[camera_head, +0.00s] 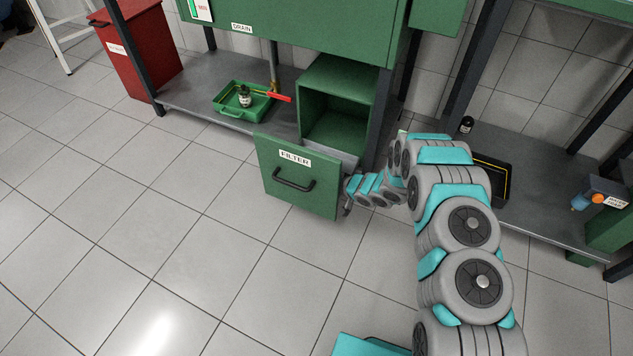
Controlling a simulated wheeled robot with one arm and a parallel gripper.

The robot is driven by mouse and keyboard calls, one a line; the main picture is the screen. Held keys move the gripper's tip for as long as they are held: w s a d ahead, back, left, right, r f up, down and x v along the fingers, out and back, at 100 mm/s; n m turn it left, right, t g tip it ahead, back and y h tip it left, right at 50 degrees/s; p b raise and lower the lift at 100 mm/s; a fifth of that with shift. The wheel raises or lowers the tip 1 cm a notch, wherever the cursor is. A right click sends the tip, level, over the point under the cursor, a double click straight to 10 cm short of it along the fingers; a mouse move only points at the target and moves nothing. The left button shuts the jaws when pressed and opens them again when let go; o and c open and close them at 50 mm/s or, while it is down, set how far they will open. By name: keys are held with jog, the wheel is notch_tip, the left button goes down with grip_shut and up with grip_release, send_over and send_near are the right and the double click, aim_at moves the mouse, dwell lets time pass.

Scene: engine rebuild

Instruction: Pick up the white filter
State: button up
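No white filter shows in this view. A green front panel (297,186) labelled FILTER, with a black handle, stands forward of an open green compartment (340,105) under the machine. I cannot tell whether anything lies behind the panel. My arm reaches in from the lower right, and its end is at the panel's right edge. My gripper (347,208) is small and partly hidden there, so its fingers are unclear. I see nothing held in it.
A red bin (139,52) stands at left. A dark jar (466,124) is on the right shelf. The tiled floor at left is clear.

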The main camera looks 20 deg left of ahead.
grip_shut()
dwell(0.6)
jog(key=shift+r, duration=0.15)
